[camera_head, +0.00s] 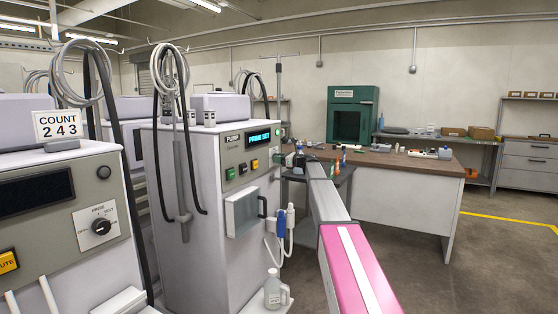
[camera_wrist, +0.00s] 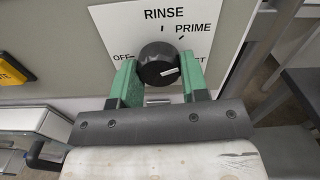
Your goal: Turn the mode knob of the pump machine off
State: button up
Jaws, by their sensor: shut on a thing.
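The pump machine (camera_head: 180,230) is a white cabinet with a grey-green front panel and a lit display (camera_head: 260,137) reading "PRIME SET". In the wrist view, its black round mode knob (camera_wrist: 157,58) sits on a white label plate (camera_wrist: 115,25). The knob's white pointer line points right, toward that label. My gripper (camera_wrist: 159,70) is shut on the knob, one green finger on each side. In the head view, the arm hides the knob.
Another machine (camera_head: 60,220) with a "COUNT 243" card (camera_head: 58,124) and its own knob stands at near left. A jug (camera_head: 273,288) stands low before the pump machine. A brown-topped desk (camera_head: 400,165) is behind my arm. Open floor (camera_head: 490,260) lies at right.

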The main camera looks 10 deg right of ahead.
jog(key=shift+r+n, duration=0.15)
jog(key=shift+n, duration=7.8)
jog(key=shift+r+n, duration=0.15)
jog(key=shift+n, duration=7.8)
jog(key=o, duration=0.9)
jog(key=shift+o, duration=0.2)
jog(key=shift+s+d, duration=0.1)
jog(key=shift+d, duration=0.05)
